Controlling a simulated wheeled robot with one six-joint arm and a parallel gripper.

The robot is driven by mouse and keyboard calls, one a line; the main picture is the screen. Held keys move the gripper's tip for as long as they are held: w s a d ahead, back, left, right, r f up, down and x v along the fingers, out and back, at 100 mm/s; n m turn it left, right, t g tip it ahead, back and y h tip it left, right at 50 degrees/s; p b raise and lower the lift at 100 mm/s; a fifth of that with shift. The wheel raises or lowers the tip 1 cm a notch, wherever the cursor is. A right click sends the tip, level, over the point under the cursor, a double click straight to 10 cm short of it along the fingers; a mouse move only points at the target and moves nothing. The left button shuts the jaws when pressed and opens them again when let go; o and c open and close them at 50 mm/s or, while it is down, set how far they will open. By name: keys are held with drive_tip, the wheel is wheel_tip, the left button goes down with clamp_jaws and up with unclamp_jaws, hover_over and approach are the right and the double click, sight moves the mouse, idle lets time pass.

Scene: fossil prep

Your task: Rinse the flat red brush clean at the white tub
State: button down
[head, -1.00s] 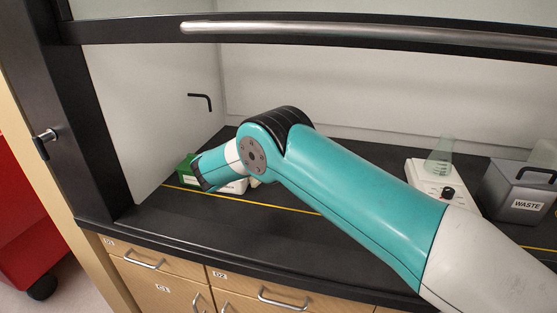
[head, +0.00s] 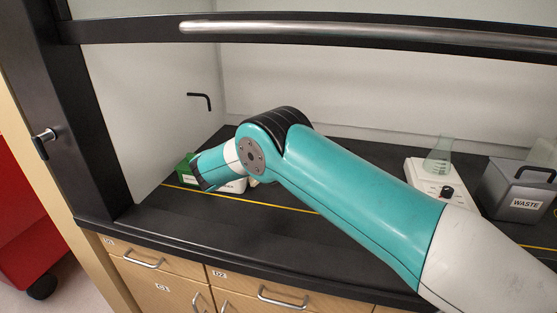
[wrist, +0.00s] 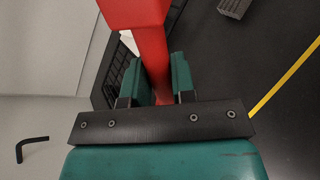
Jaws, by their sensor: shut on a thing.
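The red brush (wrist: 152,55) is in my gripper (wrist: 160,82) in the wrist view. The green fingers press on its narrow part from both sides, and a wide red part extends toward the top edge. In the head view my arm hides the brush and fingertips. A low white object (head: 236,186), possibly the tub, shows partly behind my wrist. A small white patch also shows beside the brush in the wrist view. I cannot tell whether the brush touches any tub.
A green box (head: 185,167) stands at the back left. A black gridded rack (wrist: 112,80) lies left of the brush, and a grey block (wrist: 234,8) is at the top. A grey waste bin (head: 519,190) and a glass flask (head: 439,157) stand at right.

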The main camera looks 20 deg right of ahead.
drive_tip(key=shift+d, duration=0.1)
drive_tip(key=shift+s+d+p, duration=0.4)
drive_tip(key=shift+p, duration=0.1)
drive_tip(key=shift+w+a, duration=0.1)
drive_tip(key=shift+w+a+f+b, duration=0.1)
drive_tip(key=shift+w+a+b, duration=0.05)
drive_tip(key=shift+b, duration=0.2)
drive_tip(key=shift+w+a, duration=0.15)
drive_tip(key=shift+a, duration=0.1)
drive_tip(key=shift+s+d+p, duration=0.4)
drive_tip(key=shift+d, duration=0.1)
